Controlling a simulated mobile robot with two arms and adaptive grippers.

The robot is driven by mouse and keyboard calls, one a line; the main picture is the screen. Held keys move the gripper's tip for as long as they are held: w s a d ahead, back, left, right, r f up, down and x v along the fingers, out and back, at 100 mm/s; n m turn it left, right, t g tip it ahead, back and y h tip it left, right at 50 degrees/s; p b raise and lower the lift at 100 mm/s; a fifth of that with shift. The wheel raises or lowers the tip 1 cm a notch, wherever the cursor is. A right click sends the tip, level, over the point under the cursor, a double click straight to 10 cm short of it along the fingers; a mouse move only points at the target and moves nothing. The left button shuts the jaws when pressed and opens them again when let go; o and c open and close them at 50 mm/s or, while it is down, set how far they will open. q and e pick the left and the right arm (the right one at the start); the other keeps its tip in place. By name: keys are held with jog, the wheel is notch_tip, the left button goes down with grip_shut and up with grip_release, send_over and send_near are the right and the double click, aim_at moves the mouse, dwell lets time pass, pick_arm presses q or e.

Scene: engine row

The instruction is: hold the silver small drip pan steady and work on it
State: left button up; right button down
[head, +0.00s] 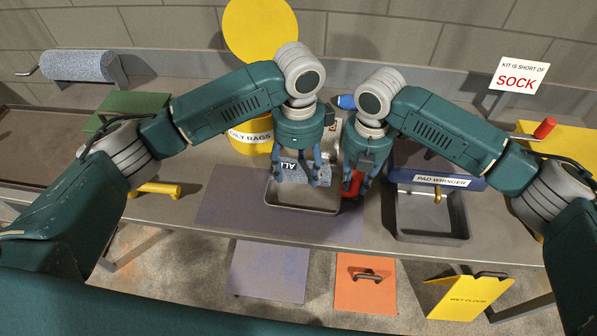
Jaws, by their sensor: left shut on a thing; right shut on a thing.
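The silver small drip pan (302,209) lies on the bench in front of my grippers, at the right end of a purple-grey mat. My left gripper (298,182) reaches down over the pan.
A pad wringer (440,181) with a larger metal tray (430,225) stands right. A yellow oily rags bin (250,147) is behind my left arm. A blue-tipped thing (346,101) is behind the grippers. The mat (230,215) left of the pan is clear.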

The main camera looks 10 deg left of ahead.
dwell(0.4)
jog(key=c, duration=1.3)
grip_release()
jog(key=shift+c, duration=0.2)
jog(key=shift+r, duration=0.1)
notch_tip(320, 180, up, 12)
jog(key=shift+f, duration=0.1)
jog(key=shift+s+f, duration=0.1)
